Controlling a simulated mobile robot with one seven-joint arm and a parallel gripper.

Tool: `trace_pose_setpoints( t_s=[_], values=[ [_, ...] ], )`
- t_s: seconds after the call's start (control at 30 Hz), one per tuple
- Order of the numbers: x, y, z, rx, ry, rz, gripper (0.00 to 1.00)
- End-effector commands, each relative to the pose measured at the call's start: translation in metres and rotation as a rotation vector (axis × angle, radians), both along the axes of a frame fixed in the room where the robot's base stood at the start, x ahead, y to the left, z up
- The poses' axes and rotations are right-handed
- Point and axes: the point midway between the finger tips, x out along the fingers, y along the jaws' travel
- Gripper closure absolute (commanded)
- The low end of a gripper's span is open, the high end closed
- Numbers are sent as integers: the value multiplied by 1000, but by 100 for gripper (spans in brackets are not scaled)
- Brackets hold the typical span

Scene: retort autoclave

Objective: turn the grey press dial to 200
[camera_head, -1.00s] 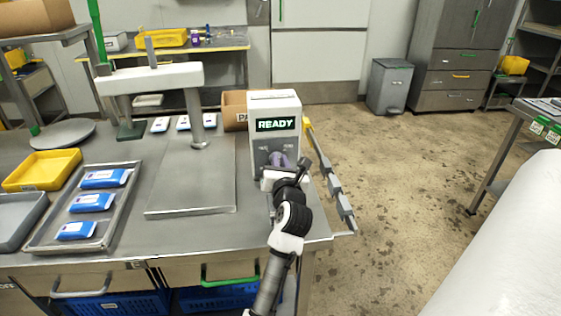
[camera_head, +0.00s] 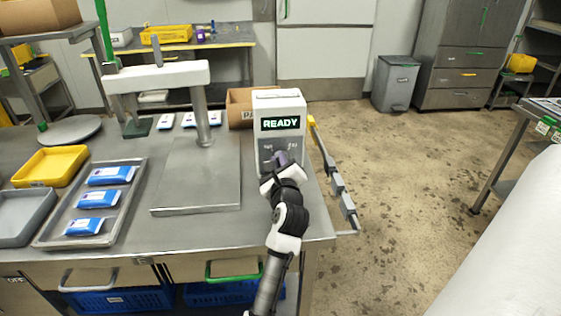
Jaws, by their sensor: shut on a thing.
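A white control box (camera_head: 279,108) stands upright at the right end of the steel table.
A press with a white crossbar (camera_head: 157,78) and flat steel plate (camera_head: 197,196) stands left of the box. A tray (camera_head: 52,233) holds blue-and-white packs. A yellow bin (camera_head: 48,166) sits far left. A grey railed bar (camera_head: 338,183) runs along the table's right edge.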

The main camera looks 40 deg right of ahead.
Motion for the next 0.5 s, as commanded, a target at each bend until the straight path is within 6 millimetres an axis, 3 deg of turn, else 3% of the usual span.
trace_pose_setpoints(
  t_s=[0.5],
  values=[
    [2,3,-4,-264,161,1,100]
  ],
)
